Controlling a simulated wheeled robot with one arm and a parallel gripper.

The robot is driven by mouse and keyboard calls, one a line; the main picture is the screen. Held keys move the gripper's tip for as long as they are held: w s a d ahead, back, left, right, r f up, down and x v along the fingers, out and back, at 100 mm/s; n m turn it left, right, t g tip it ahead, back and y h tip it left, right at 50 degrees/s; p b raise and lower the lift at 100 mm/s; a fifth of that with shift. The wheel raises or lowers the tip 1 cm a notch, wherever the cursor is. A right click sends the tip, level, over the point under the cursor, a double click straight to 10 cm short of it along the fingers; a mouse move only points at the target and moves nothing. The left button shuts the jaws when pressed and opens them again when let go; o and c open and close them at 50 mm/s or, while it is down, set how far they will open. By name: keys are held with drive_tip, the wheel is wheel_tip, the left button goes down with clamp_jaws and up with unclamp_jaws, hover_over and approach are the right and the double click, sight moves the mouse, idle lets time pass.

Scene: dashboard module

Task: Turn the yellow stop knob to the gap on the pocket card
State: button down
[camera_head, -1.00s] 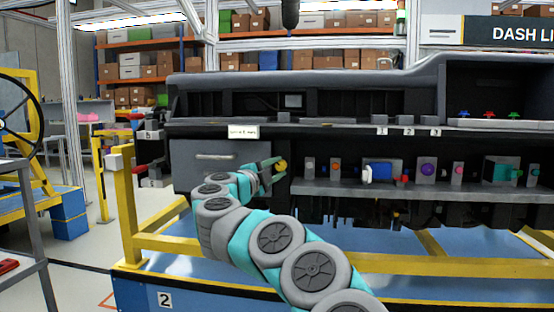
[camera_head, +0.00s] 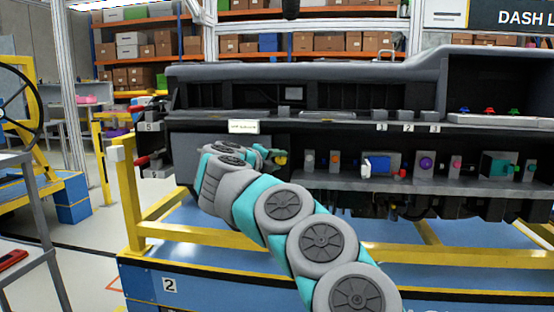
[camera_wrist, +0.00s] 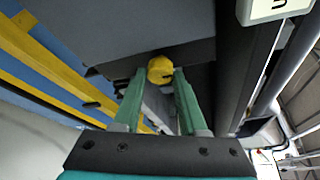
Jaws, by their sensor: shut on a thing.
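The yellow stop knob (camera_head: 281,159) sits on the front of the dashboard module, left of a row of small grey blocks. It also shows in the wrist view (camera_wrist: 160,70), between the tips of my green fingers. My gripper (camera_wrist: 158,78) is shut on the knob; the head view mostly hides the fingers behind my wrist. A white card (camera_head: 243,126) is fixed on the dashboard edge, above and left of the knob. Its print is too small to read here. Part of a white card (camera_wrist: 270,10) shows at the top right of the wrist view. The knob's pointing direction cannot be told.
Right of the knob, a blue block with a white end (camera_head: 377,167), a purple knob (camera_head: 426,164) and a teal block (camera_head: 496,164) stand on the shelf (camera_head: 340,181). A yellow rail (camera_head: 400,247) runs below. A steering wheel (camera_head: 20,100) stands at the left.

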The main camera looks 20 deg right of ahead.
idle(0.3)
drive_tip(key=c, duration=0.7)
unclamp_jaws()
drive_tip(key=shift+c, duration=0.2)
drive_tip(key=v, duration=0.7)
drive_tip(key=shift+s+a, duration=0.25)
drive_tip(key=shift+s, duration=0.05)
drive_tip(key=shift+r, duration=0.1)
